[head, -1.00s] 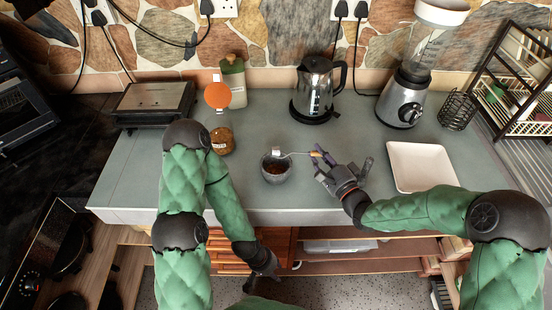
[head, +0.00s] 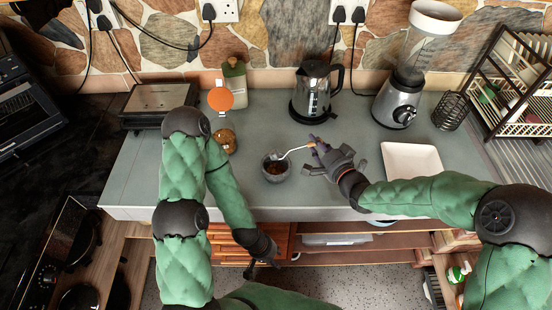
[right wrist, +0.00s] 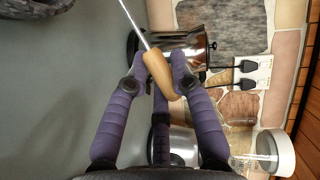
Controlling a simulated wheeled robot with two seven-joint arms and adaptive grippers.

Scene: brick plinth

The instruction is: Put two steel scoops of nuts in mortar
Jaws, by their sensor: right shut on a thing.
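The grey mortar (head: 268,171) stands near the counter's front edge with brown contents inside. My right gripper (head: 312,150) is shut on the steel scoop (head: 293,152), just right of the mortar. The scoop's head is over the mortar's rim and looks tipped; whether it holds nuts is too small to tell. The right wrist view shows the scoop's wooden handle (right wrist: 159,75) between the fingers. A glass jar of brown nuts (head: 225,141) stands left of the mortar, partly behind my left arm. My left gripper (head: 264,268) hangs empty in front of the counter, fingers apart.
A kettle (head: 313,95), a blender (head: 398,95) and a white tray (head: 410,160) are to the right. A grill (head: 157,103) is at left. Counter between mortar and kettle is clear.

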